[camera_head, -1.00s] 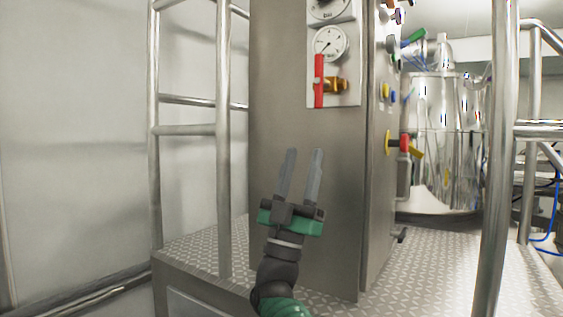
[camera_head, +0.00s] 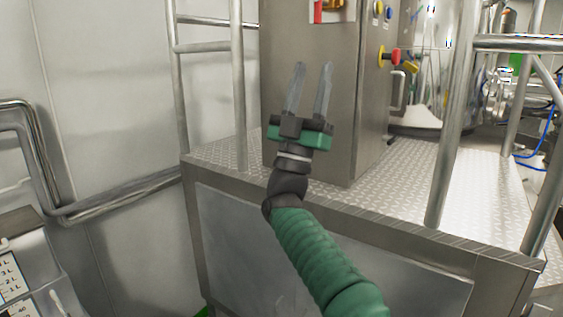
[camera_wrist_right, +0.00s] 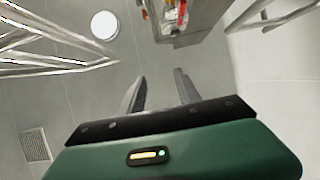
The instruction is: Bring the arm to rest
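My right gripper (camera_head: 309,88) is in the middle of the head view, at the end of my green arm. Its two grey fingers point up and stand apart, with nothing between them. The right wrist view also shows the open fingers (camera_wrist_right: 160,92) with an empty gap. In the head view the gripper appears in front of the steel cabinet (camera_head: 330,105); I see no contact. My left gripper is not in view.
A raised tread-plate platform (camera_head: 400,190) carries the cabinet. Steel rail posts (camera_head: 240,90) stand at its left, and another post (camera_head: 452,130) stands at right. A wall pipe (camera_head: 120,195) runs at left. A red-and-yellow switch (camera_head: 389,56) is on the cabinet's side.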

